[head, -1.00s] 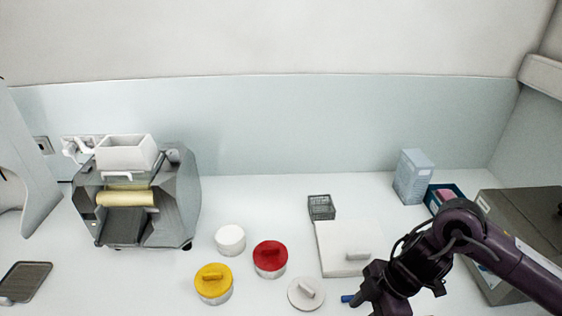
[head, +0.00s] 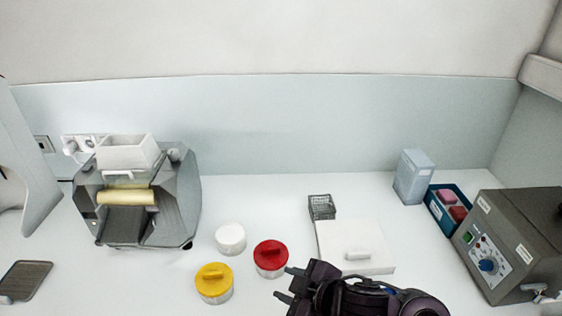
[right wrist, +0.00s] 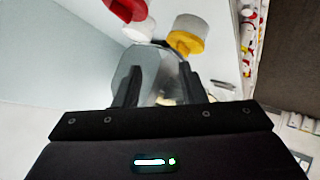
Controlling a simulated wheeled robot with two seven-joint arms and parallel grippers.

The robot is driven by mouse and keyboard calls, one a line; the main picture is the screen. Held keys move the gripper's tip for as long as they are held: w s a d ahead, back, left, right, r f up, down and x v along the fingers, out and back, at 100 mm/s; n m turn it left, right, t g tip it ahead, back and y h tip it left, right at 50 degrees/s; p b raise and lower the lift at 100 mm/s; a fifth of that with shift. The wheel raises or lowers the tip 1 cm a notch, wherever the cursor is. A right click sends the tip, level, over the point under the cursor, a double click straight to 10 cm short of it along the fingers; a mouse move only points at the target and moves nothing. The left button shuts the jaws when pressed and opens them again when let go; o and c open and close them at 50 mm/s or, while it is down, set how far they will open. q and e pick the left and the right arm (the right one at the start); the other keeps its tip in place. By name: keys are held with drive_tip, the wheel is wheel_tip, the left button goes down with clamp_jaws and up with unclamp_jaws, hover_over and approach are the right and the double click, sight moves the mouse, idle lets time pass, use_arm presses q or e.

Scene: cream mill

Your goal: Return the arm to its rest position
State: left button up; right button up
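My right gripper (head: 284,283) is at the bottom centre of the head view, just below the red-lidded jar (head: 270,258). Its two fingers point left and stand apart. In the right wrist view the fingers (right wrist: 160,85) are also spread, with nothing held between them. My right arm comes up from the bottom edge and covers part of the bench there. My left gripper is not in view.
The yellow-lidded jar (head: 214,283) and white jar (head: 230,239) stand left of my gripper. The mill (head: 180,200) stands left.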

drive_tip(key=s+d+f+m+g+h, duration=0.2)
drive_tip(key=s+d+f+m+h, duration=0.2)
drive_tip(key=s+d+m, duration=0.4)
drive_tip(key=s+d+f+m+g+h, duration=0.25)
drive_tip(key=s+d+f+m, duration=0.25)
drive_tip(key=d, duration=0.5)
wheel_tip(320, 180, down, 33)
drive_tip(key=s+g+b, duration=0.1)
drive_tip(key=s+b, duration=0.1)
drive_tip(key=b, duration=0.2)
drive_tip(key=s+d+f+g+b, duration=0.1)
drive_tip(key=s+d+f+b, duration=0.1)
drive_tip(key=s+f, duration=1.7)
drive_tip(key=shift+d+f+n+h, duration=0.35)
drive_tip(key=shift+d+h, duration=0.1)
drive_tip(key=shift+d, duration=0.2)
drive_tip(key=shift+a, duration=0.1)
